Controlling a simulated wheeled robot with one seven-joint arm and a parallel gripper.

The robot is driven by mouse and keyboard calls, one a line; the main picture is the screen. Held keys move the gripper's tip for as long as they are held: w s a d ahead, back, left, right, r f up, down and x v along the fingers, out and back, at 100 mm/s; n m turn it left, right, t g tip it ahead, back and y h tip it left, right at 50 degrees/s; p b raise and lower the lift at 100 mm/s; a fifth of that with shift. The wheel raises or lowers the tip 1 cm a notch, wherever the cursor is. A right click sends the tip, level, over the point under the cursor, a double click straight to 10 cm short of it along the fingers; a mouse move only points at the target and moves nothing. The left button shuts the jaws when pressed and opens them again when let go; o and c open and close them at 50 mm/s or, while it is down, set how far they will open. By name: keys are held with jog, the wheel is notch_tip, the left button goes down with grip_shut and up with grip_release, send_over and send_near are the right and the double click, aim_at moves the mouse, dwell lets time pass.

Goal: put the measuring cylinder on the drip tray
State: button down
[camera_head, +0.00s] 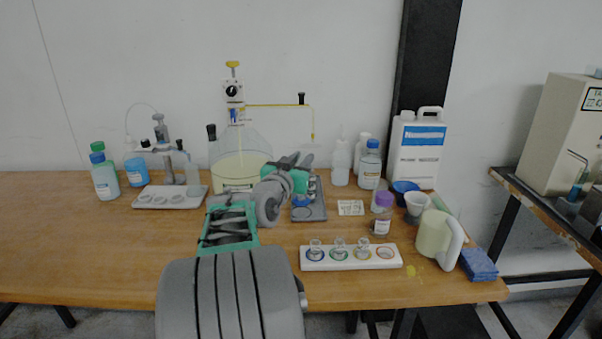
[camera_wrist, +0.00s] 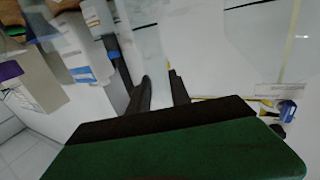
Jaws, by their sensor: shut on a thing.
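My gripper (camera_head: 297,165) is over the back middle of the bench, in front of the big glass bottle's right side. In the wrist view my gripper (camera_wrist: 158,92) is shut on the measuring cylinder (camera_wrist: 148,45), a clear, pale tube between the two dark fingers. In the head view the cylinder is mostly hidden by my gripper. The drip tray (camera_head: 311,214) is a flat dark grey tray below the hanging dispensing tube. My gripper covers its back part. A blue round thing (camera_head: 302,201) shows at the tray, below my gripper; I cannot tell whether it touches the tray.
The large bottle (camera_head: 235,180) with its dispenser and thin yellow tube (camera_head: 280,106) stands close behind. Wash bottles (camera_head: 340,163) and a small label card (camera_head: 350,208) are to the right. A white rack (camera_head: 330,265) with small flasks lies in front.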

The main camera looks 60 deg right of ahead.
jog(key=shift+w+d+f, duration=0.15)
jog(key=shift+d+f, duration=0.1)
jog(key=shift+f, duration=0.1)
jog(key=shift+d+f+b, duration=0.1)
jog(key=shift+f+b, duration=0.3)
jog(key=shift+f, duration=1.45)
jog(key=c, duration=1.2)
grip_release()
jog(key=shift+r, duration=0.1)
jog(key=shift+r+p, duration=0.25)
jog(key=shift+p, duration=0.2)
jog(key=shift+s+a+f+b, duration=0.15)
jog(key=shift+a+b, duration=0.15)
jog(key=shift+a, duration=1.7)
jog(key=shift+s+a+r+b, duration=0.15)
jog(key=shift+a+b, duration=0.2)
jog(key=shift+a, duration=1.65)
jog(key=shift+s+a+f+b, duration=0.15)
jog(key=shift+a+b, duration=0.15)
jog(key=shift+a, duration=1.7)
